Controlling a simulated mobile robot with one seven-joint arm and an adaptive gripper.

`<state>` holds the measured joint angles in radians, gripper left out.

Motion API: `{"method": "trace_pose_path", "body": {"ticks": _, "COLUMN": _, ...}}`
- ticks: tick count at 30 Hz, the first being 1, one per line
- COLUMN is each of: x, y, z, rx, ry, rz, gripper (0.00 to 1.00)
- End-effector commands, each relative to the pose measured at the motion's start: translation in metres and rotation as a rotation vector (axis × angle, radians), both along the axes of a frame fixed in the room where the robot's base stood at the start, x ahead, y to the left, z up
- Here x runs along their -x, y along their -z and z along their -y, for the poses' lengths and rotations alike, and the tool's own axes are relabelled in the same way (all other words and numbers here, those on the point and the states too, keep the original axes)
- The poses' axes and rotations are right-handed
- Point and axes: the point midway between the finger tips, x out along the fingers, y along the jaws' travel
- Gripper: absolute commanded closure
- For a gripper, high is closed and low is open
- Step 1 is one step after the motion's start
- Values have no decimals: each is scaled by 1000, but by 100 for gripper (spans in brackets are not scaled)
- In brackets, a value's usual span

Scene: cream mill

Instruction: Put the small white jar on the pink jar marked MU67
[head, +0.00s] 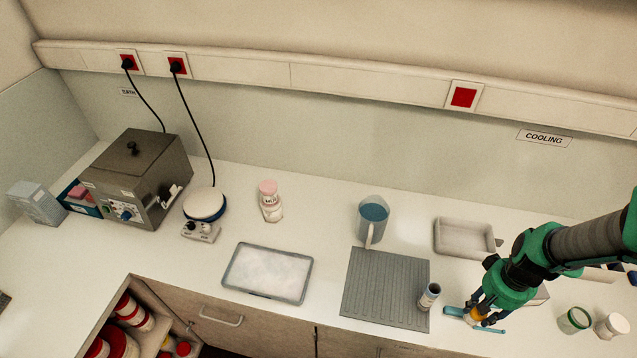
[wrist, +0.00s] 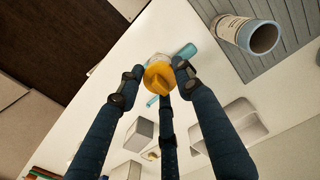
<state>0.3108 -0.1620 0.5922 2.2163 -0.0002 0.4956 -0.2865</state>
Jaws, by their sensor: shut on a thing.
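The pink-capped jar (head: 270,203) stands upright on the bench left of centre. Its label is too small to read surely. My gripper (head: 480,314) is low over the bench at the right, far from that jar. Its fingers are shut on a small yellow-topped thing, which shows between the fingertips in the wrist view (wrist: 158,77). A pale, whitish part (wrist: 160,58) shows just beyond the yellow top. I cannot tell if this is the small white jar. Another white jar (head: 612,327) stands at the far right, clear of my gripper.
A grey ribbed mat (head: 385,285) with an open labelled tube (head: 429,296) lies left of my gripper. A blue-filled jug (head: 372,218), a white-filled tray (head: 267,272) and a hotplate (head: 204,208) stand further left. A pale tray (head: 464,236) lies behind. Bench around the pink-capped jar is clear.

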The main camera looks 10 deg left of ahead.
Motion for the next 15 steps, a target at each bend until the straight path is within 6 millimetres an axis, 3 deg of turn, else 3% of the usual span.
{"method": "trace_pose_path", "body": {"ticks": 15, "x": -74, "y": -34, "z": -70, "rx": 1, "ry": -311, "rz": 2, "gripper": 85}}
